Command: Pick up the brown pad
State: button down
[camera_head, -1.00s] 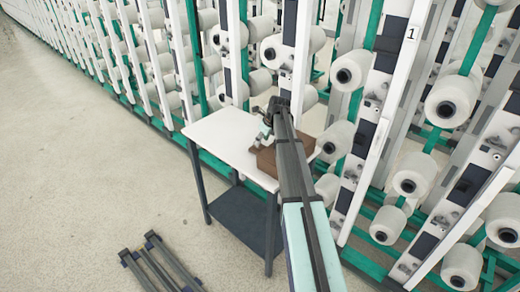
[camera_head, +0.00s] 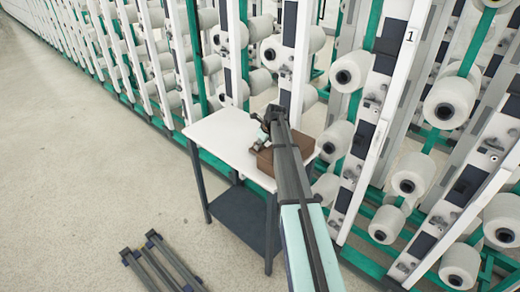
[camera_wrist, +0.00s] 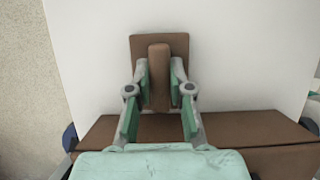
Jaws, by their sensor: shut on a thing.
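The brown pad (camera_wrist: 178,43) shows in the wrist view as a flat brown plate with an upright bar-shaped grip (camera_wrist: 159,75) in front of it. My gripper (camera_wrist: 159,88) is shut on that grip, one finger on each side. Behind the pad is the white table top (camera_wrist: 240,55). I cannot tell whether the pad touches the table or hangs just above it. In the head view my gripper (camera_head: 262,130) is over the white table (camera_head: 215,131), and the pad is too small and covered to make out clearly.
A brown box (camera_head: 265,162) stands on the table beside my gripper; it spans the lower wrist view (camera_wrist: 95,130). The creel's posts and white yarn bobbins (camera_head: 352,70) rise close behind the table. Dark rails (camera_head: 160,262) lie on the floor. The left table end is clear.

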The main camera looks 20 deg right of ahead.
jog(key=shift+r, duration=0.1)
notch_tip(320, 180, up, 20)
jog(key=b, duration=0.4)
jog(key=shift+b, duration=0.35)
jog(key=c, duration=1.7)
grip_release()
grip_shut()
